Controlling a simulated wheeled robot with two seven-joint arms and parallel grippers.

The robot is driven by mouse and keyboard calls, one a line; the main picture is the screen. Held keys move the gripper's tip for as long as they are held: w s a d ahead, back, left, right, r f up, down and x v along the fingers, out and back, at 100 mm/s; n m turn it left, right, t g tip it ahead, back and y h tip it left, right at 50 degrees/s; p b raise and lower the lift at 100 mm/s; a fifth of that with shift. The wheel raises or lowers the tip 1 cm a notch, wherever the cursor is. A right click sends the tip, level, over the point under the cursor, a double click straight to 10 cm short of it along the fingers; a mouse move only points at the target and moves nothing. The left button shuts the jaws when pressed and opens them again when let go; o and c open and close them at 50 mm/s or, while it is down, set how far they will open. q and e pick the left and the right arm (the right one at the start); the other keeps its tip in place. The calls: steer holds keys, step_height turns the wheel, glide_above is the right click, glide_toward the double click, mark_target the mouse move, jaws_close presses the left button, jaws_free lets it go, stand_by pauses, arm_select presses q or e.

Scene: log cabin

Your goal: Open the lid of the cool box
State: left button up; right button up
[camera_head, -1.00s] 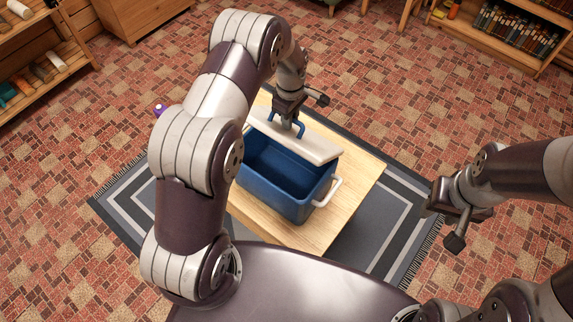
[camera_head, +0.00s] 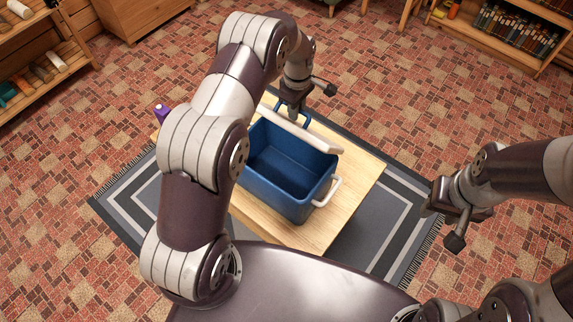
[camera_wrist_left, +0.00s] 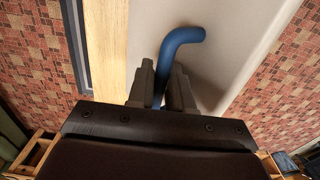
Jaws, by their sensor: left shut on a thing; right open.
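The blue cool box (camera_head: 275,194) stands on a wooden table, and its empty inside shows in the head view. Its white lid (camera_head: 312,136) is raised at the far side and shows as a narrow strip, close to edge-on. My left gripper (camera_head: 294,108) is behind the lid, shut on its blue handle (camera_head: 307,117). In the left wrist view, the two fingers (camera_wrist_left: 161,82) clasp the handle (camera_wrist_left: 182,38) against the pale lid face (camera_wrist_left: 245,35). My right gripper (camera_head: 451,219) is open and empty, to the right of the table.
The wooden table (camera_head: 352,182) has bare room right of the box. A purple object (camera_head: 161,113) stands at its far left corner. A grey striped rug (camera_head: 385,228) lies underneath. Shelves (camera_head: 45,50) and a bookcase (camera_head: 508,35) stand farther off.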

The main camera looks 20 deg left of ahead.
arm_select(q)
steer(key=shift+w, duration=0.2)
steer(key=shift+w+d+r, duration=0.2)
steer(key=shift+w+d, duration=0.05)
steer(key=shift+w, duration=0.5)
steer(key=shift+w+d+r, duration=0.1)
steer(key=shift+w+d, duration=0.2)
steer(key=shift+w, duration=0.5)
steer(key=shift+w+d+p, duration=0.25)
steer(key=shift+w+p, duration=0.1)
steer(key=shift+w, duration=0.5)
